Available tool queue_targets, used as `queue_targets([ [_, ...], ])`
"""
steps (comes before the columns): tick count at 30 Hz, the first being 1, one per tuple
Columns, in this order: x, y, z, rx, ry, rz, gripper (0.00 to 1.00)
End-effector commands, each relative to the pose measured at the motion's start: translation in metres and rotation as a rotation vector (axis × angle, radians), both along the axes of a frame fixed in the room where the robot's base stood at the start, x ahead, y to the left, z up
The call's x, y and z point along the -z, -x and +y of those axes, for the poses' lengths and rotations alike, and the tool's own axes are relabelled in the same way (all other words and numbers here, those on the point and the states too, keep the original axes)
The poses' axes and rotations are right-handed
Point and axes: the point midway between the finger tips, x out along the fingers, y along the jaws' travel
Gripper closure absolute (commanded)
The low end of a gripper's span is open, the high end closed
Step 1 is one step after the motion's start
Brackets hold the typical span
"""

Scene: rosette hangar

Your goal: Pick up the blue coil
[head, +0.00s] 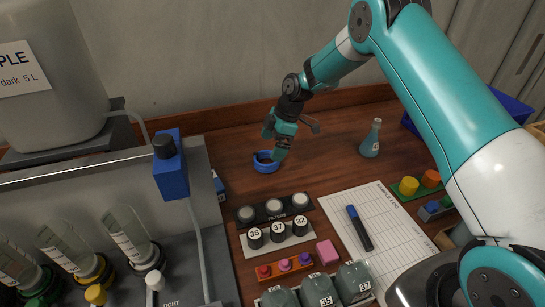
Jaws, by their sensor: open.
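The blue coil (263,166) is a small ring lying on the wooden table near the back, left of the middle. My gripper (274,152) reaches down over it from above. A finger covers part of the coil's right side. The jaws are open, with the fingertips close to the coil. I cannot tell whether they touch it.
A teal flask (371,140) stands to the right. In front are a row of filters (274,208), numbered black pieces (278,232), a pink block (327,252) and a paper sheet (380,225) with a marker (359,228). A grey apparatus (180,225) fills the left. Table around the coil is mostly clear.

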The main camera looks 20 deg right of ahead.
Motion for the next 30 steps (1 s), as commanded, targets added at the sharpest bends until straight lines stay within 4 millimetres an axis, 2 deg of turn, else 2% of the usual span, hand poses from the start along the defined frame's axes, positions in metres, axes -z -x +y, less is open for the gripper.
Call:
queue_targets([
  [5,0.012,0.000,0.004,0.002,0.001,0.003,0.00],
  [12,0.044,-0.002,0.016,0.003,0.000,0.001,0.00],
  [21,0.051,-0.003,0.018,0.004,0.000,0.000,0.00],
  [24,0.051,-0.003,0.018,0.004,0.000,0.000,0.23],
  [26,0.051,-0.003,0.018,0.004,0.000,0.000,0.35],
  [30,0.050,-0.003,0.018,0.004,0.000,0.000,0.35],
])
